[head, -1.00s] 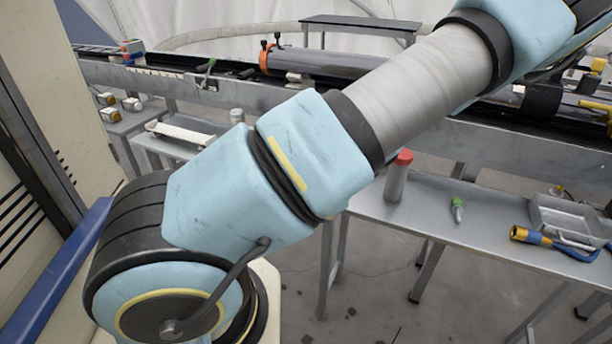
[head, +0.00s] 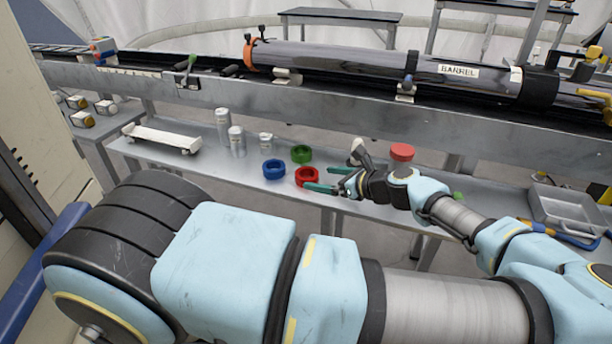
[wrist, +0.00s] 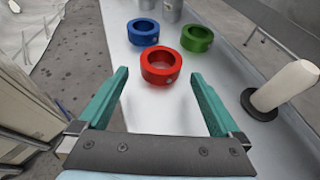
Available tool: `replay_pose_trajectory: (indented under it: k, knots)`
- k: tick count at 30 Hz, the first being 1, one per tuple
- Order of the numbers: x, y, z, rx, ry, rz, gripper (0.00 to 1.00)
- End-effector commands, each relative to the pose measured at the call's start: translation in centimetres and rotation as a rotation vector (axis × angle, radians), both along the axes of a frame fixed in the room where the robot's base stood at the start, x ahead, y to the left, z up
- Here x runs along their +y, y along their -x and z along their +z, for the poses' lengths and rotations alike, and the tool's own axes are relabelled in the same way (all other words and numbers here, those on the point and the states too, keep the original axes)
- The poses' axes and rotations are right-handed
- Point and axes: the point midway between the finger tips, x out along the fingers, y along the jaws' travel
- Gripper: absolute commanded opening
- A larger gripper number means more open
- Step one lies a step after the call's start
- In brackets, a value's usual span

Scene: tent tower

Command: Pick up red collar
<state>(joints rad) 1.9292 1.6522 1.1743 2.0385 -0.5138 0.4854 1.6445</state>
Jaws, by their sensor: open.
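The red collar (head: 307,175) is a short ring lying flat on the grey metal bench, near its front edge. In the wrist view the red collar (wrist: 160,68) sits ahead of my gripper, roughly centred between the fingers and just beyond their tips. My gripper (head: 325,179) has green fingers; they are spread wide and empty in the wrist view (wrist: 158,75). A blue collar (head: 274,169) lies to the left of the red one, and a green collar (head: 301,153) lies behind it. No part of the red collar is visibly touched by a finger.
A white-handled tool with a dark round base (wrist: 277,92) stands right of my gripper. Grey cylinders (head: 236,140) and a white rack (head: 160,138) stand further left on the bench. A metal tray (head: 568,207) is at right. The long barrel (head: 345,60) lies behind.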

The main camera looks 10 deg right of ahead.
Motion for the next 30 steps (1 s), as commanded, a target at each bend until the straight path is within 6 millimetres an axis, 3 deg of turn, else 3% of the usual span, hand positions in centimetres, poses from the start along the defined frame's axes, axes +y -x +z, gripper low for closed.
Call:
replay_pose_trajectory:
  k: [15, 24, 30]
  knots:
    - [3.3, -4.4, -1.5, -0.001, 0.001, 0.003, 1.0]
    - [3.6, -4.8, -2.0, 0.0, 0.003, 0.0, 1.0]
    - [3.6, -4.8, -2.0, 0.0, 0.003, 0.0, 0.8]
